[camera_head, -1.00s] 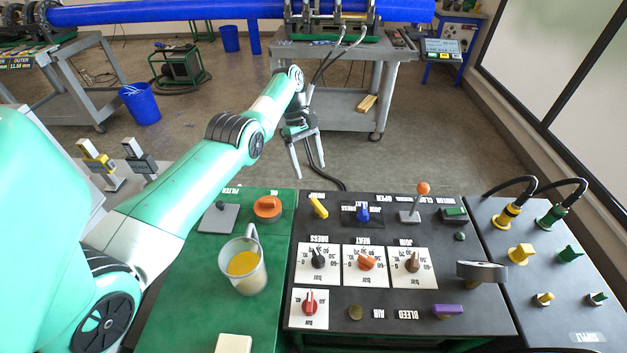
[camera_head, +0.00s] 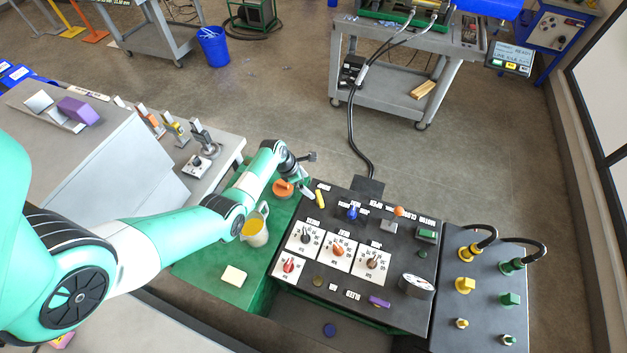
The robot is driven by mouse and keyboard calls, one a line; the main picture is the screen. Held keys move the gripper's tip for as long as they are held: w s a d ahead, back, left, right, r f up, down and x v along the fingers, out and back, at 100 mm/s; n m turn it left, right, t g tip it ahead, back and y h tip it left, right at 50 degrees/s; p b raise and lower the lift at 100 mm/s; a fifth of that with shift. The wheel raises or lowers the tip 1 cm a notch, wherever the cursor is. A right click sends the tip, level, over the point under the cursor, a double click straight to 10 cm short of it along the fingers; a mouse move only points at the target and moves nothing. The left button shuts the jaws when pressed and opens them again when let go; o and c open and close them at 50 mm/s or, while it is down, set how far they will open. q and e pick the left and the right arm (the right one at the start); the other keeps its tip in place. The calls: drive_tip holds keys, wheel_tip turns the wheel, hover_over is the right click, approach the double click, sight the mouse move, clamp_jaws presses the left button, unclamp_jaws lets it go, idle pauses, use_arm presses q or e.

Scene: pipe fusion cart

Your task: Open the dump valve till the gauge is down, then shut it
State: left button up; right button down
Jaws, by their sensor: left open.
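The yellow lever (camera_head: 320,198), beside a label that seems to read DUMP, stands at the far left corner of the black control panel (camera_head: 345,291). A round silver-rimmed gauge (camera_head: 418,285) stands at the panel's right side; its reading is too small to tell. My left gripper (camera_head: 309,173) is open and empty, just beyond and left of the yellow lever, with one finger near it. I cannot tell whether they touch. My right gripper is not in view.
Blue, orange and red controls crowd the panel. A side panel (camera_head: 480,324) with hoses stands at right. Open floor lies beyond.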

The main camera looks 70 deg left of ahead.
sight(320, 197)
use_arm(q)
drive_tip(key=b+x, duration=0.6)
drive_tip(key=d+b+x, duration=0.1)
drive_tip(key=b+x, duration=0.2)
drive_tip(key=x, duration=0.1)
drive_tip(key=shift+s+f, duration=0.1)
drive_tip(key=shift+s, duration=0.05)
drive_tip(key=shift+w+f+b, duration=0.3)
drive_tip(key=shift+f+b, duration=0.05)
drive_tip(key=shift+b, duration=0.05)
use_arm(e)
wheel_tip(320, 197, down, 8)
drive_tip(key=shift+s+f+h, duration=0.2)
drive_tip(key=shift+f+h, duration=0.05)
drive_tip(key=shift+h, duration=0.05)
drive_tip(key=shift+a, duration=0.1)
